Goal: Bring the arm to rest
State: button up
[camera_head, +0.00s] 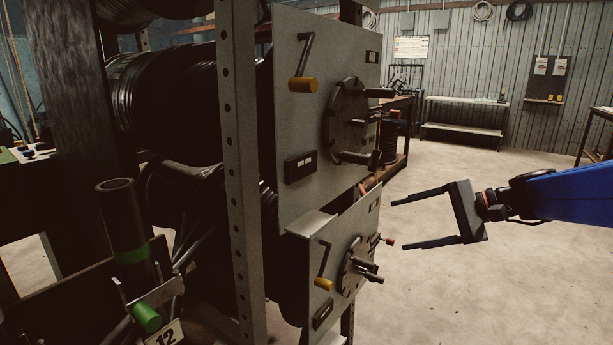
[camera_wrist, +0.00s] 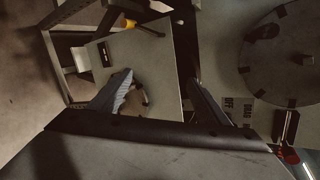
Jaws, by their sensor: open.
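My gripper (camera_head: 418,219) is at the right of the head view, at the end of my blue arm. Its two long dark fingers are spread apart and point left, towards the hose reel panels. Nothing shows between the fingers, and they look clear of the panels. In the wrist view my gripper (camera_wrist: 165,92) shows two fingers apart, with a grey panel and its fittings behind them.
The upper panel (camera_head: 340,65) carries a yellow-handled crank (camera_head: 302,84) and a round hub (camera_head: 347,112). The lower panel (camera_head: 330,235) has a similar crank and hub. A bench (camera_head: 465,115) stands at the back wall. Open floor (camera_head: 480,285) lies below my arm.

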jog(key=s+a+f+n+g+h, duration=0.2)
jog(key=s+f+n+h, duration=0.55)
jog(key=s, duration=0.75)
jog(key=s+d+f+n+t+h, duration=0.1)
jog(key=s+d+f+n+h, duration=0.1)
jog(key=s+d+f+h, duration=0.2)
jog(key=s+d+f, duration=0.2)
jog(key=s, duration=0.2)
jog(key=shift+d+f, duration=0.25)
jog(key=shift+d, duration=0.05)
